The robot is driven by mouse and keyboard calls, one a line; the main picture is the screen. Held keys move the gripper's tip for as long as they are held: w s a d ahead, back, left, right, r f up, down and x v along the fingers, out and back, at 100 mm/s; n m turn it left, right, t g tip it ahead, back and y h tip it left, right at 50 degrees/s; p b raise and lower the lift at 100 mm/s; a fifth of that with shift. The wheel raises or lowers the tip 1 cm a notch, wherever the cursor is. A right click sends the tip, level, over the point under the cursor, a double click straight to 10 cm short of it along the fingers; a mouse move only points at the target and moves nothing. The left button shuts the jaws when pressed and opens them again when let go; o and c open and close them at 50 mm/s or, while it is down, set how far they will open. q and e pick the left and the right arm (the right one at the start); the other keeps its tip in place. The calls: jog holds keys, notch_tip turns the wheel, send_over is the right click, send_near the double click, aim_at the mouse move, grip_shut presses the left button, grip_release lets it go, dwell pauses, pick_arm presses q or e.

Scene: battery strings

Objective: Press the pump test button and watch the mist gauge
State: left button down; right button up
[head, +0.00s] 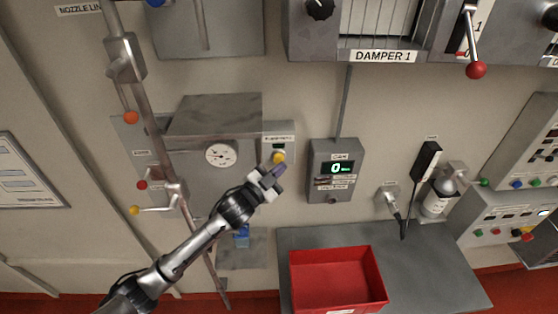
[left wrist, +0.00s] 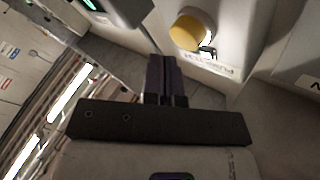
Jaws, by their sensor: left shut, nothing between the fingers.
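The pump test button is a yellow round button (head: 278,157) on a small labelled box (head: 278,138) on the wall. It also shows large in the left wrist view (left wrist: 191,33). The mist gauge appears to be the round white dial (head: 221,155) on the grey unit left of the button; its reading is too small to tell. My left gripper (head: 276,170) is shut and empty, with its fingertips just below the button in the head view. In the left wrist view the fingertips (left wrist: 165,62) are beside the button, and I cannot tell if they touch it. My right gripper is not in view.
A grey box with a green display reading 0 (head: 342,168) hangs right of the button. A red bin (head: 338,280) stands on the grey bench (head: 440,270) below. A pipe with levers (head: 150,110) runs down the wall at left.

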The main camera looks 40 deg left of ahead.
pick_arm(q)
jog(key=shift+w+a, duration=0.1)
jog(key=shift+a, duration=0.05)
dwell(0.6)
jog(key=shift+w+a, duration=0.15)
jog(key=shift+w, duration=0.05)
jog(key=shift+w+a, duration=0.1)
dwell(0.5)
jog(key=shift+w+a, duration=0.4)
dwell(0.7)
jog(key=shift+s+d, duration=0.1)
dwell(0.3)
jog(key=shift+s+d+p, duration=0.55)
jog(key=shift+s+d, duration=0.1)
jog(key=shift+s, duration=0.05)
